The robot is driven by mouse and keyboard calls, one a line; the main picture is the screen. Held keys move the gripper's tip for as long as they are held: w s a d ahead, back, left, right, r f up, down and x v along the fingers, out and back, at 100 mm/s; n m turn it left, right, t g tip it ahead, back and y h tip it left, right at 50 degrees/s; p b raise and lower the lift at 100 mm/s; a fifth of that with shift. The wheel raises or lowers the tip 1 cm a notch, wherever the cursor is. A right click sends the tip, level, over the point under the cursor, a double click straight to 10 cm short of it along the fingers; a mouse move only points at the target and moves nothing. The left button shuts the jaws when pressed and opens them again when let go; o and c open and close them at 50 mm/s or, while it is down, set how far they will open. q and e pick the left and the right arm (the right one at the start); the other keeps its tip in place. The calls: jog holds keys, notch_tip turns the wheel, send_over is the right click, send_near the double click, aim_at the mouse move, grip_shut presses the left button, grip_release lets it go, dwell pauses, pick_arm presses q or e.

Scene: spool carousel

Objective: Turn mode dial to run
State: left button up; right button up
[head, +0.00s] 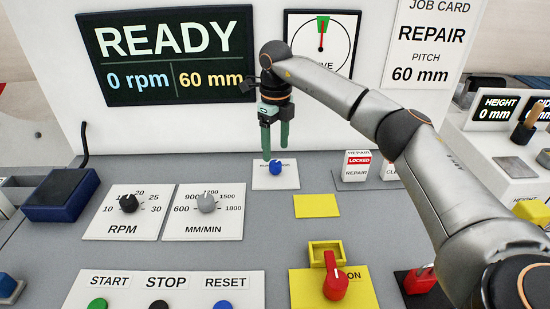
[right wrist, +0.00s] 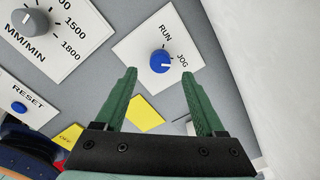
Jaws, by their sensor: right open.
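The mode dial (head: 276,168) is a blue knob on a white plate on the grey console, below the fingers in the head view. In the right wrist view the dial (right wrist: 160,61) shows RUN and JOG labels. Its white pointer mark appears to face JOG. My right gripper (head: 274,149) points down above the dial's plate and partly covers its lettering. In the right wrist view the open green fingers (right wrist: 160,76) have the dial between and just beyond their tips, with nothing held. Contact with the dial is not seen. My left gripper is not in view.
Left of the dial are the MM/MIN knob (head: 207,203) and RPM knob (head: 128,203). A red switch (head: 335,283) on a yellow plate is in front. A repair button panel (head: 357,167) stands to the right. The READY screen (head: 170,55) is on the wall behind.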

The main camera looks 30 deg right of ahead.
aim_at(275, 163)
jog(key=shift+f, duration=2.35)
grip_shut()
